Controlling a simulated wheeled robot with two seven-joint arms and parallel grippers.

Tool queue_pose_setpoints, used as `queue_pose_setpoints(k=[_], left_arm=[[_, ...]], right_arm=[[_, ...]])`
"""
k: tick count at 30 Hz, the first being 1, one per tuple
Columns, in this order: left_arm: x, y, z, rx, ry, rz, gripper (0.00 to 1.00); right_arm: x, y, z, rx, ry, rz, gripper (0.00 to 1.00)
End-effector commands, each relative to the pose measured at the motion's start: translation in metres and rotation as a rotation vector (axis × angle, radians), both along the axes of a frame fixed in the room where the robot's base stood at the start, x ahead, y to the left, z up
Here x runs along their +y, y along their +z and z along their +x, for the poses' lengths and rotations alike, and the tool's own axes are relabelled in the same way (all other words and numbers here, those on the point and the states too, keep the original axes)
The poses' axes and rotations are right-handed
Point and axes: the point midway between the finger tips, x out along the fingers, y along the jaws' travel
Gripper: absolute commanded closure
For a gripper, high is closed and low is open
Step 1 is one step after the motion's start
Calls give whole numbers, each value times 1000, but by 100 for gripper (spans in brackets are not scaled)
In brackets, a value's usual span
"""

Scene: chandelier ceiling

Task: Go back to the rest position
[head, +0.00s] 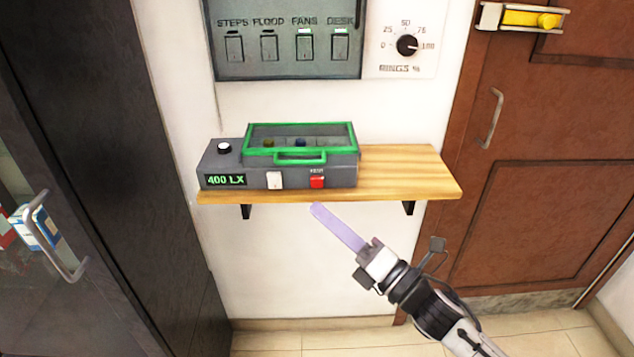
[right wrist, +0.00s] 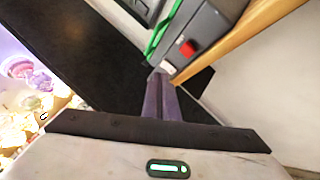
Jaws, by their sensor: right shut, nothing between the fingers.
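My right gripper (head: 313,208) is shut and empty, with its pale purple fingers pressed together. It is in front of and just below the front edge of the wooden shelf (head: 410,175), apart from it in the head view. In the right wrist view its closed fingers (right wrist: 158,82) point toward the grey device with the red and white switches (right wrist: 210,45). My left gripper is not in either view.
The grey device (head: 225,168) with a green-framed lid sits on the shelf, reading 400 LX. A switch panel (head: 285,62) and a dial (head: 407,45) are above. A dark cabinet (head: 110,120) stands left, a brown door (head: 540,130) right. The floor below is clear.

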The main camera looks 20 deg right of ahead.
Motion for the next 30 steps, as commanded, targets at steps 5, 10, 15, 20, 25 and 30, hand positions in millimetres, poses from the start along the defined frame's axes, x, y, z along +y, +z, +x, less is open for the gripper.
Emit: queue_pose_setpoints(k=[5,10,15,20,25,30], left_arm=[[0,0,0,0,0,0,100],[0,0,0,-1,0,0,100],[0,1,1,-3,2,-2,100],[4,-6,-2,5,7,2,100],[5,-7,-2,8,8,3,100],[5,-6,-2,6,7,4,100]], right_arm=[[0,0,0,0,0,0,100],[0,0,0,0,0,0,100],[0,0,0,0,0,0,100],[-6,-55,-15,265,-37,266,100],[-15,-166,-69,758,-192,838,100],[-11,-257,-150,1127,-433,1374,100]])
